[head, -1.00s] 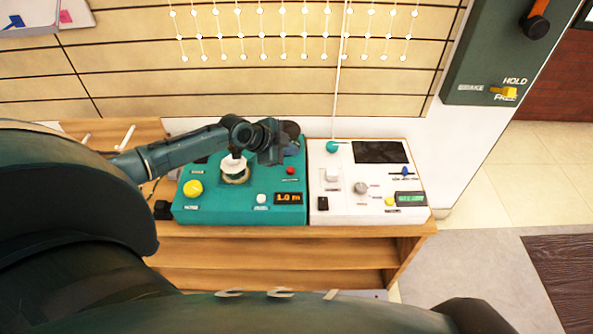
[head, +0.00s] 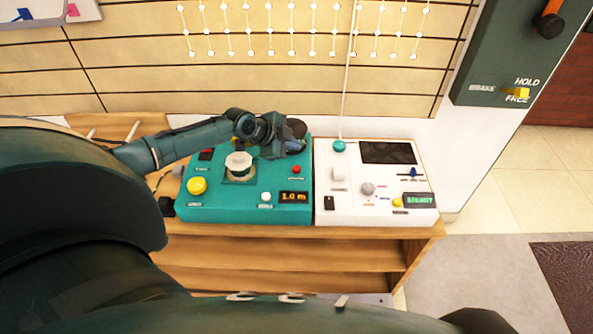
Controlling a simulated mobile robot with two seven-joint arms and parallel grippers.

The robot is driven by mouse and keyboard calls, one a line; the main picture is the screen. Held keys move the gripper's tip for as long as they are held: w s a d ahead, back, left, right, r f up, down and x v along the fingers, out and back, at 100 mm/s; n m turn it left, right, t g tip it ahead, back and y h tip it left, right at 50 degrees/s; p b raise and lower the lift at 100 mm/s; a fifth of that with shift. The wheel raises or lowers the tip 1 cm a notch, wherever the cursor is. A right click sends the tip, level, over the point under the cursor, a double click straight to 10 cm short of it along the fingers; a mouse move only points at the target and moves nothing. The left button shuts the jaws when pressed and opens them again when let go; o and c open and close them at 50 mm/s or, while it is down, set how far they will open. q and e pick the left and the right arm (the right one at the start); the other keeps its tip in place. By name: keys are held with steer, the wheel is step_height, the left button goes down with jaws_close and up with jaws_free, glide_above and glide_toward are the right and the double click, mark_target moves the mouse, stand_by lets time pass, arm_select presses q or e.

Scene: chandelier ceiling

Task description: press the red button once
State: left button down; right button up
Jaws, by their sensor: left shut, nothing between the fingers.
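A small red button (head: 297,169) sits on the right side of the teal console (head: 222,205), above its orange display. My left gripper (head: 274,149) is over the back of the teal console, to the left of and behind the red button in the picture. It is shut and empty, and appears apart from the button. Its fingertips are small and dark, so their exact height is hard to tell. My right gripper is not in view.
A white knob (head: 239,162), a yellow button (head: 197,186) and a white button (head: 265,197) are on the teal console. A white console (head: 325,180) stands to its right, with a green-lit display (head: 420,200). Both stand on a wooden shelf unit (head: 290,250).

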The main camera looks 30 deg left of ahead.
arm_select(q)
steer(key=b, duration=0.3)
glide_above(293, 169)
step_height(293, 169, down, 5)
steer(key=shift+r, duration=0.15)
steer(key=shift+f+b, duration=0.6)
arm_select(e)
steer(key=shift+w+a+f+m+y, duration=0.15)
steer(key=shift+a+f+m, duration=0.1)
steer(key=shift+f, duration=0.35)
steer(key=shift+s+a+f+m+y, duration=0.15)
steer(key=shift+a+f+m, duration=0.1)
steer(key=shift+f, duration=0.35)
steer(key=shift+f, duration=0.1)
arm_select(q)
steer(key=shift+f, duration=0.1)
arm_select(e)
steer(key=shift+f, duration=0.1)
arm_select(q)
steer(key=shift+f+b, duration=0.35)
steer(key=shift+b, duration=0.25)
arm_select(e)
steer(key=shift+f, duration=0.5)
